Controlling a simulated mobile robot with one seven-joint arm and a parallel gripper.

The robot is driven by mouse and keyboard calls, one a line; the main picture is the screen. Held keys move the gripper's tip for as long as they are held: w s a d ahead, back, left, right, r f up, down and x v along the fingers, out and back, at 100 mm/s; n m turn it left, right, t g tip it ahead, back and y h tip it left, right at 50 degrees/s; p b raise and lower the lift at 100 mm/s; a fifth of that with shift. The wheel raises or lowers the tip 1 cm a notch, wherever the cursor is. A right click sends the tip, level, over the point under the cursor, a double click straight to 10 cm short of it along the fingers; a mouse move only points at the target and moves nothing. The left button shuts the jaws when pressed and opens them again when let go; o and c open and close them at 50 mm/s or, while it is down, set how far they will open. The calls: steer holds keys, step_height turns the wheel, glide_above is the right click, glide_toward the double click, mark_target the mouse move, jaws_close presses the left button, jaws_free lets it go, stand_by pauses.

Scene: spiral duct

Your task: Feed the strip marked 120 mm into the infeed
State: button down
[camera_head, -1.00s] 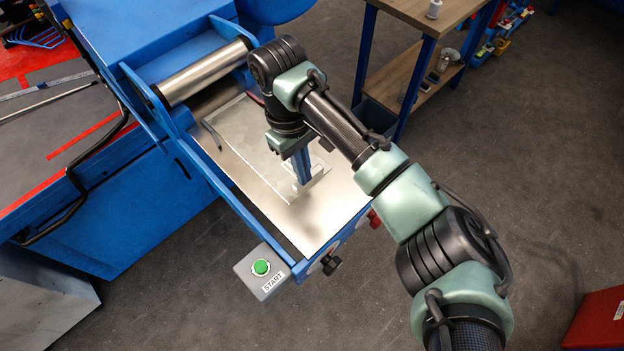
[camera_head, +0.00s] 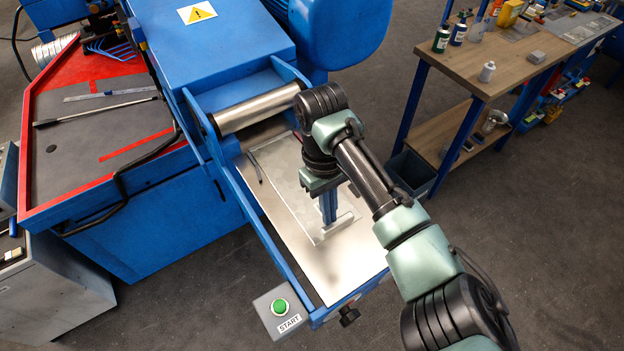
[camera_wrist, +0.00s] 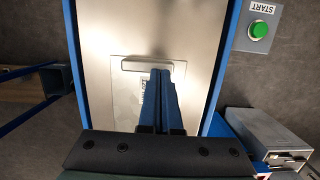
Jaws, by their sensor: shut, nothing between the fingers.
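A thin metal strip (camera_head: 285,185) lies flat on the bare metal infeed table (camera_head: 355,262), its far end toward the silver roller (camera_head: 255,108). A raised bar (camera_head: 340,226) crosses its near end; the bar also shows in the wrist view (camera_wrist: 147,66). My gripper (camera_head: 330,218) points down at the bar end of the strip, shut and empty. Its blue fingertips (camera_wrist: 160,73) are next to the bar; I cannot tell if they touch it.
A grey box with a green START button (camera_head: 281,308) sits at the table's near left corner. Blue rails (camera_head: 265,225) edge the table. A dark bent rod (camera_head: 254,167) lies near the roller. A wooden workbench (camera_head: 490,65) with bottles stands at the right.

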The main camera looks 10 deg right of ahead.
mark_target(300, 188)
steer(key=w+b, duration=0.1)
steer(key=w, duration=0.1)
steer(key=w+a+b, duration=0.1)
steer(key=w, duration=0.1)
steer(key=w+a+b, duration=0.1)
steer(key=w, duration=0.1)
steer(key=shift+f+b, duration=0.25)
steer(key=shift+b, duration=0.1)
steer(key=shift+w+a+r+b, duration=0.1)
steer(key=shift+w+a+b, duration=0.05)
steer(key=shift+w+b, duration=0.3)
steer(key=shift+w+a+r+b, duration=0.15)
steer(key=shift+w+b, duration=0.2)
steer(key=shift+w, duration=0.2)
steer(key=shift+w+a+f+b, duration=0.1)
steer(key=shift+w+f+b, duration=0.2)
steer(key=shift+w+b, duration=0.65)
steer(key=b, duration=0.4)
steer(key=shift+w, duration=0.3)
steer(key=shift+w+a+r+b, duration=0.15)
steer(key=shift+a+b, duration=0.2)
steer(key=shift+b, duration=0.7)
steer(key=shift+r, duration=0.1)
steer(key=shift+r, duration=0.1)
